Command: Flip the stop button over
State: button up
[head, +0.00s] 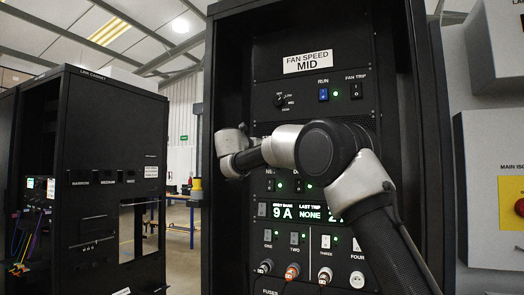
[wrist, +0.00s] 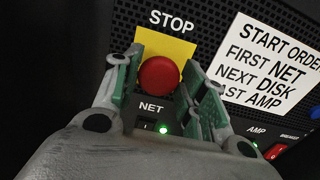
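The stop button is a round red knob (wrist: 159,78) on a yellow plate (wrist: 180,46) under the word STOP in the wrist view. My gripper (wrist: 163,68) is open, with one green-padded finger on the left of the red knob and one on the right. A gap shows between the knob and each finger. I cannot tell how far the fingertips are from the panel. In the head view my arm covers the button and my fingers do not show clearly.
Below the button is the NET switch (wrist: 147,126) with a lit green lamp (wrist: 163,129). A START ORDER label (wrist: 268,62) is at the right. In the head view the rack (head: 303,95) carries more switches; a LINK CABINET (head: 105,150) stands left.

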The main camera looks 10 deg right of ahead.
grip_shut()
jog(key=shift+w+d, duration=0.45)
jog(key=shift+w, duration=0.05)
jog(key=o, duration=0.9)
grip_release()
jog(key=shift+o, duration=0.2)
jog(key=v, duration=1.2)
